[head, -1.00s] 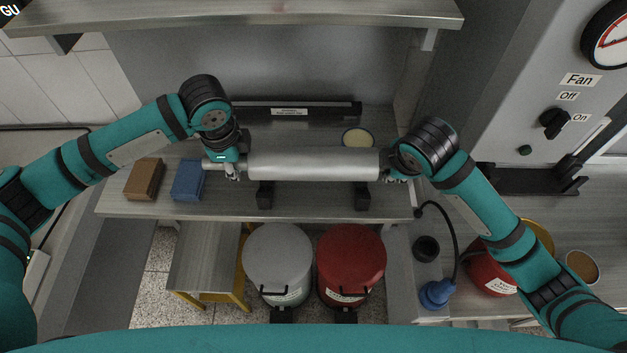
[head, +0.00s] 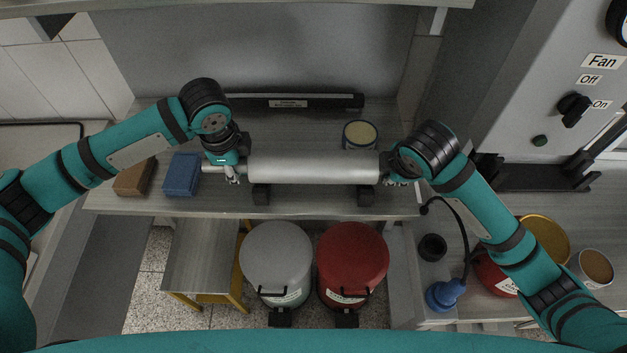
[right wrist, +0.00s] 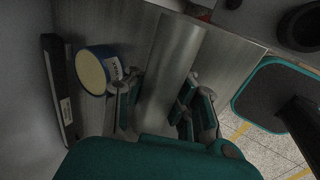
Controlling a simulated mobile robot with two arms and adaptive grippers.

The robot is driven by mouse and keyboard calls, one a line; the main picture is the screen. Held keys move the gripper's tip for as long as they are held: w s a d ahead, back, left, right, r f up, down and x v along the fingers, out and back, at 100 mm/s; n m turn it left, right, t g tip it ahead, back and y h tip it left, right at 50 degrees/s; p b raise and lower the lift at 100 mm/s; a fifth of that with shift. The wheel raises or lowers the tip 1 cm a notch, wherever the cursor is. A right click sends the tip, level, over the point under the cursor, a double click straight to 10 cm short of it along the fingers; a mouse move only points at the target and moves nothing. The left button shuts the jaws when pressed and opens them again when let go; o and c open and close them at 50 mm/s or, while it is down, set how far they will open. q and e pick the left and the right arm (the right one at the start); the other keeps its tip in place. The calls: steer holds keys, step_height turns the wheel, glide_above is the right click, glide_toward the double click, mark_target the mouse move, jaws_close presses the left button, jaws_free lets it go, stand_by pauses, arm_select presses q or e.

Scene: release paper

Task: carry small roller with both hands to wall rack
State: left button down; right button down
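The small roller (head: 313,167) is a silver cylinder with thinner shaft ends. It lies level across the head view, above two black support blocks (head: 261,194) (head: 365,195) on a grey bench; contact with them cannot be told. My left gripper (head: 232,173) is shut on its left shaft end. My right gripper (head: 398,180) is at the right end, partly hidden by its wrist. The right wrist view shows its fingers (right wrist: 160,108) on both sides of the roller's end (right wrist: 172,65). A black rail with a white label (head: 292,103) lies behind; whether it is the wall rack is unclear.
A tin (head: 360,135) stands behind the roller's right end. A blue block (head: 182,174) and brown block (head: 134,177) lie left. Grey (head: 276,255) and red (head: 352,255) drums stand below. A black wall bracket (head: 530,175) is at right, under a fan switch (head: 574,108).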

arm_select(q)
steer(key=shift+f+b, duration=0.45)
steer(key=shift+f, duration=0.1)
arm_select(e)
steer(key=shift+f, duration=0.6)
arm_select(q)
steer(key=c, duration=2)
jaws_free()
steer(key=shift+s+r, duration=0.1)
arm_select(e)
steer(key=c, duration=1.9)
jaws_free()
steer(key=shift+s, duration=0.1)
steer(key=shift+c, duration=0.2)
arm_select(q)
steer(key=o, duration=0.6)
arm_select(e)
steer(key=o, duration=0.6)
steer(key=shift+r, duration=0.15)
